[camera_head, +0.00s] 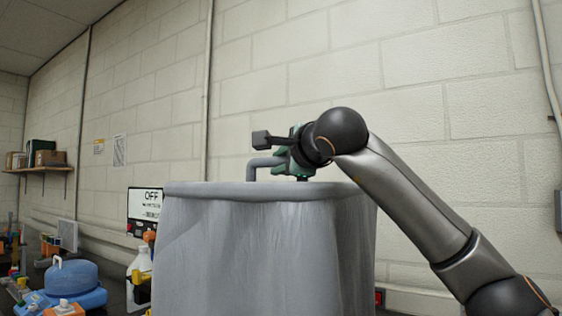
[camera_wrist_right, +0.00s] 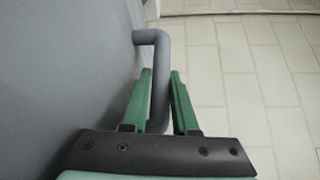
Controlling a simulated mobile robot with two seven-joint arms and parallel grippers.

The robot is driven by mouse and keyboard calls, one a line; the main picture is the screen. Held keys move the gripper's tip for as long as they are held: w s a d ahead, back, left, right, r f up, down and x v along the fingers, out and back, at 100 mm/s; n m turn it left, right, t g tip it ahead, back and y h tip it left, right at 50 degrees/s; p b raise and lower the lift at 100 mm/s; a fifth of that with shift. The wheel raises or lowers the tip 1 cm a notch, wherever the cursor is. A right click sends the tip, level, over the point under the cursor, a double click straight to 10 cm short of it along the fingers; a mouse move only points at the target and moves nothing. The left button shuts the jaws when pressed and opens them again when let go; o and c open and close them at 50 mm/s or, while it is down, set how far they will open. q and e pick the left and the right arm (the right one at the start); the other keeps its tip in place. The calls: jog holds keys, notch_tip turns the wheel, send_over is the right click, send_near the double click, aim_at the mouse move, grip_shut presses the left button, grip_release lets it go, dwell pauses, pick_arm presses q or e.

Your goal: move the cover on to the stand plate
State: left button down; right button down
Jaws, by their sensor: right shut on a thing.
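The cover (camera_head: 265,245) is a large grey, cloth-like body with a rounded top rim. It fills the lower middle of the head view, and its lower edge is out of frame. A grey bent handle (camera_head: 253,167) rises from its top. My right gripper (camera_head: 288,160) is at this handle, above the cover's top. In the right wrist view its green fingers (camera_wrist_right: 160,78) lie on both sides of the handle (camera_wrist_right: 163,50), shut on it, beside the cover's grey surface (camera_wrist_right: 60,70). I cannot make out the stand plate. My left gripper is not in view.
At the lower left, a dark bench (camera_head: 115,285) carries a blue round container (camera_head: 73,280), a white bottle (camera_head: 140,265) and several small items. A sign reading OFF (camera_head: 146,205) stands behind. A shelf with boxes (camera_head: 45,168) hangs on the pale block wall (camera_head: 440,90).

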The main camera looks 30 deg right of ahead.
jog(key=c, duration=0.6)
grip_release()
jog(key=shift+s+a+b, duration=0.1)
jog(key=shift+s+b, duration=0.25)
jog(key=shift+s, duration=0.2)
jog(key=b+v, duration=0.2)
jog(key=v, duration=0.8)
jog(key=shift+s+a+r+b, duration=0.1)
jog(key=shift+s+b, duration=0.2)
jog(key=shift+s, duration=0.4)
jog(key=shift+s, duration=0.1)
jog(key=shift+s+a+r, duration=0.1)
jog(key=shift+s+a, duration=0.1)
jog(key=shift+s, duration=0.35)
jog(key=v, duration=0.8)
jog(key=shift+s, duration=0.35)
